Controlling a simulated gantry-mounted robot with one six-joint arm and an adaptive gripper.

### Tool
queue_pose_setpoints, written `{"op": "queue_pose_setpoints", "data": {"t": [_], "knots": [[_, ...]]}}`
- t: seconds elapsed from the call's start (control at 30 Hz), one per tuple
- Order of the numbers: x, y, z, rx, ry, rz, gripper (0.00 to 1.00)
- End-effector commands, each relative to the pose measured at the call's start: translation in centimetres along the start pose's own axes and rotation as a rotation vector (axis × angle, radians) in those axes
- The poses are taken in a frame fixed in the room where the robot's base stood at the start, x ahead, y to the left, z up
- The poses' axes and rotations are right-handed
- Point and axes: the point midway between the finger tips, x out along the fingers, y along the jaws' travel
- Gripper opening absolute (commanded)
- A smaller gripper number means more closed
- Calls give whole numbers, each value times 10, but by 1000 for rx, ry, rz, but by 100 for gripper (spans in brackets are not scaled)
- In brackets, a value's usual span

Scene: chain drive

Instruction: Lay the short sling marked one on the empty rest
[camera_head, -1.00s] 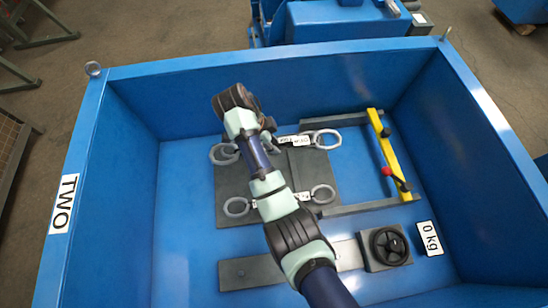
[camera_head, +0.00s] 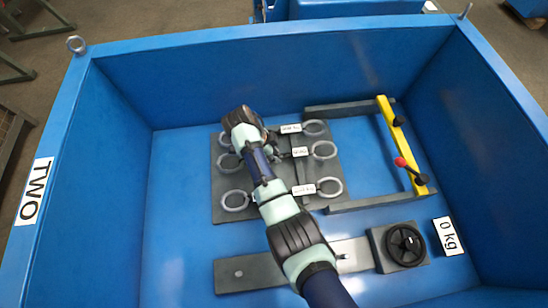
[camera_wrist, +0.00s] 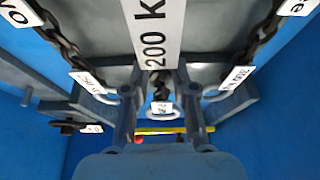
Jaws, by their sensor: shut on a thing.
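In the head view a grey plate (camera_head: 220,185) on the bin floor carries three slings side by side, with pale rings at both ends: a far ring (camera_head: 314,128), a middle ring (camera_head: 323,150) and a near ring (camera_head: 329,187). Their small white tags are too small to read. In the wrist view my gripper (camera_wrist: 158,85) is shut on the middle sling's dark chain, with a large 200 KG label (camera_wrist: 158,30) just above. Tagged chains run at left (camera_wrist: 60,40) and right (camera_wrist: 262,40). My arm hides part of the plate. I cannot tell which sling is marked one.
The blue bin (camera_head: 300,75), labelled TWO, has high walls around. A yellow bar (camera_head: 388,112) with a red-knobbed lever (camera_head: 402,163) stands right of the plate. A black handwheel (camera_head: 405,245) and grey strip (camera_head: 245,275) lie in front, with a 0 kg sign (camera_head: 447,236).

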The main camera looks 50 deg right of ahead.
Motion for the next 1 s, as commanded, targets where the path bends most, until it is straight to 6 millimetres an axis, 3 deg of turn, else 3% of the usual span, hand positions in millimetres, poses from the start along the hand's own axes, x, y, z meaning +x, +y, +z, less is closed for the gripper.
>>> {"op": "queue_pose_setpoints", "data": {"t": [0.23, 0.6, 0.63, 0.77, 1.0], "knots": [[37, 0, 15, 1, 1, -1, 0], [39, 0, 16, 1, 0, -1, 0], [40, 0, 17, 0, 0, 1, 28], [40, 0, 16, 0, 0, 1, 50], [40, 0, 16, 0, 0, 1, 51]]}}
